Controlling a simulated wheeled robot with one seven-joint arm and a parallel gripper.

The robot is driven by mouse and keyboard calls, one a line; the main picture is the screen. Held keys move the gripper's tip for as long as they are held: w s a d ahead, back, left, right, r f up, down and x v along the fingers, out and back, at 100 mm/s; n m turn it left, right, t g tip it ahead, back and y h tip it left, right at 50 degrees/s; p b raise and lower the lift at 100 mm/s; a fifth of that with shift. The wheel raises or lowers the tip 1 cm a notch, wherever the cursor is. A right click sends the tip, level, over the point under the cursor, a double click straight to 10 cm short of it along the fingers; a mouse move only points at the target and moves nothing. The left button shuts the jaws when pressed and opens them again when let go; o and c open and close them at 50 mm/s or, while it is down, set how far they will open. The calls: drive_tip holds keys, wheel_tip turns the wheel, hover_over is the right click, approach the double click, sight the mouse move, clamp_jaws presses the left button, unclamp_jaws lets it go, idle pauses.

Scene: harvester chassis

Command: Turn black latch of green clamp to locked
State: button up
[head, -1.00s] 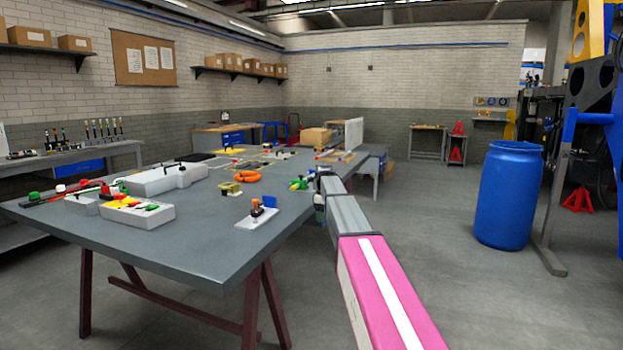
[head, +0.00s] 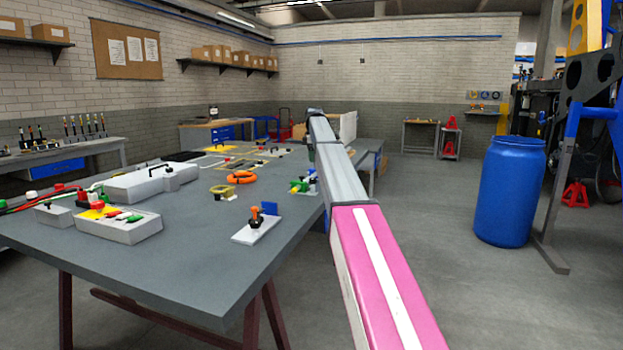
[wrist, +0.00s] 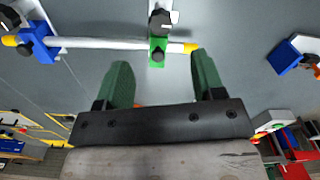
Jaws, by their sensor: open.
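The green clamp (wrist: 158,44) sits at the top middle of the wrist view, on a white rod (wrist: 110,44) with yellow ends. A dark latch-like part (wrist: 161,19) shows just above it, and a small black knob lies on its green face. I cannot tell the latch's exact setting. My gripper (wrist: 160,65) is open and empty, its two green fingers apart below the rod, with the clamp between and beyond the tips. In the head view a small green piece (head: 296,187) shows beside my arm, which hides my gripper there.
A blue clamp (wrist: 39,42) is on the rod's left end. Another blue part (wrist: 285,56) is at the right. A blue barrel (head: 508,190) stands right.

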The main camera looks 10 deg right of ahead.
sight(314, 179)
wheel_tip(314, 179, down, 10)
drive_tip(key=shift+f, duration=0.1)
drive_tip(key=c, duration=0.9)
